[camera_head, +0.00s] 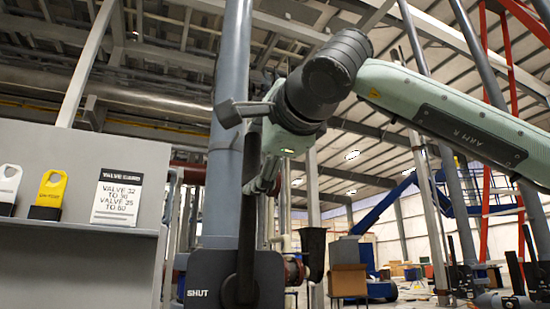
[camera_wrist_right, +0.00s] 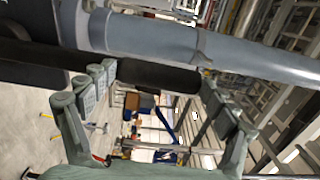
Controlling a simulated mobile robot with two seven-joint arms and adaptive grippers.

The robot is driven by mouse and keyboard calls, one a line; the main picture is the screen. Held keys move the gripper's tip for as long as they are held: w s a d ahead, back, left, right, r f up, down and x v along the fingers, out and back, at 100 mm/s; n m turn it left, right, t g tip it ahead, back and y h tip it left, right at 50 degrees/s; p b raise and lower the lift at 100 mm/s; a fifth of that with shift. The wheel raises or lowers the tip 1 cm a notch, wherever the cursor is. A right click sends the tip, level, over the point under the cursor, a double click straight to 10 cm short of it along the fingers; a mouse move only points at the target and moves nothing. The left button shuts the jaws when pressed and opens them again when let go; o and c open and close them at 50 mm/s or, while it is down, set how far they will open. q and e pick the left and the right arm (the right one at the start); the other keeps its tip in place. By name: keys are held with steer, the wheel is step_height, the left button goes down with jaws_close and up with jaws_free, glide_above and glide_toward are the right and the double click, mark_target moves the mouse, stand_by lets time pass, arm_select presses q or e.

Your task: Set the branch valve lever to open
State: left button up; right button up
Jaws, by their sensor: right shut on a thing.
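The branch valve lever (camera_head: 246,225) is a long dark bar standing upright in front of a thick grey-blue pipe (camera_head: 229,75). Its lower end is at a dark plate (camera_head: 205,281) with the word SHUT on its left side. My right gripper (camera_head: 262,181) reaches down beside the lever and is shut on it; the fingertips are partly hidden in the head view. In the right wrist view the black lever (camera_wrist_right: 160,74) lies between the two fingers of the gripper (camera_wrist_right: 160,88), in front of the pipe. My left gripper is not in view.
A grey panel (camera_head: 70,145) at the left carries a white tag (camera_head: 9,184), a yellow tag (camera_head: 49,190) and a valve card (camera_head: 118,197). A blue lift (camera_head: 385,206) and boxes stand far behind on the right. Other pipes and levers stand at the right edge.

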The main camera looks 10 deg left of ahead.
steer(key=shift+s+a+r+n, duration=0.2)
steer(key=shift+r+n, duration=0.1)
steer(key=shift+r, duration=0.05)
steer(key=shift+c, duration=0.2)
steer(key=o, duration=1.5)
steer(key=shift+w+a+f, duration=0.2)
steer(key=shift+a, duration=0.2)
steer(key=shift+o, duration=0.2)
steer(key=v, duration=1.2)
